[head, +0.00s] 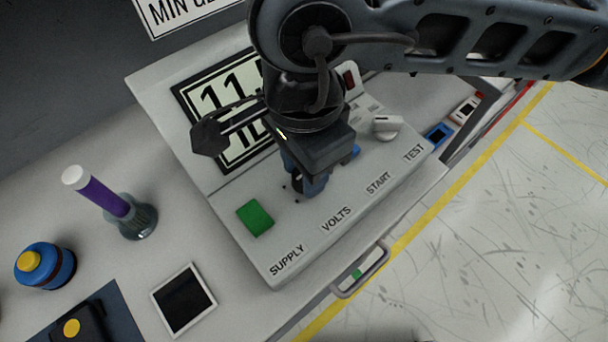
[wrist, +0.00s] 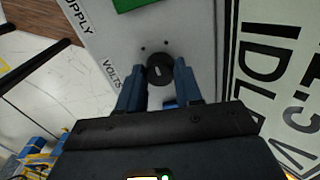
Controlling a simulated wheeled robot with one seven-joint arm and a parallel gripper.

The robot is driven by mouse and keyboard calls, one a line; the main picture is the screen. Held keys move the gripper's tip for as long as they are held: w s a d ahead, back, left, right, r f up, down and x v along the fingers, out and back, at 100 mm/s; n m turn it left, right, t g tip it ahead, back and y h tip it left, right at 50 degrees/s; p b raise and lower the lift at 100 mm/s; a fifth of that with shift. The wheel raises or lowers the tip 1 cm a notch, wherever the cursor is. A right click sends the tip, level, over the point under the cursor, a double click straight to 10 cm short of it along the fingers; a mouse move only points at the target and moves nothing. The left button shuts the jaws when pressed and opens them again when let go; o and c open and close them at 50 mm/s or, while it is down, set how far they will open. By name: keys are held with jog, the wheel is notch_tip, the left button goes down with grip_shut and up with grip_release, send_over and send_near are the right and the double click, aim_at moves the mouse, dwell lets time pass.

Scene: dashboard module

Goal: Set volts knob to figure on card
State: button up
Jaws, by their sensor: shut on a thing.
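The volts knob (wrist: 160,72) is a small black round knob with a pale mark, on the grey panel (head: 330,225) by the VOLTS label. In the wrist view it sits between the two blue fingers of my gripper (wrist: 157,78), which is shut on it. In the head view my gripper (head: 305,188) points down at the panel above VOLTS and hides the knob. A white display (head: 215,95) behind shows "11." and part of "IDLE". A sign (head: 185,12) reads "MIN" and is cut off; no figure shows.
A green square (head: 255,218) is above SUPPLY, and a white knob (head: 386,125) is right of my gripper. A purple-handled tool (head: 105,198), a blue and yellow button (head: 45,265) and a dark framed tile (head: 183,298) stand left. A drawer handle (head: 362,272) sticks out in front.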

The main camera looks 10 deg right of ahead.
jog(key=m+b, duration=0.2)
jog(key=b, duration=0.1)
jog(key=m+b, duration=0.2)
jog(key=shift+f, duration=0.25)
jog(key=shift+r+m+b, duration=0.2)
jog(key=shift+m+b, duration=1)
jog(key=shift+b, duration=0.05)
jog(key=shift+r, duration=0.1)
jog(key=o, duration=1)
jog(key=shift+o, duration=0.2)
notch_tip(320, 180, up, 8)
jog(key=shift+f, duration=0.15)
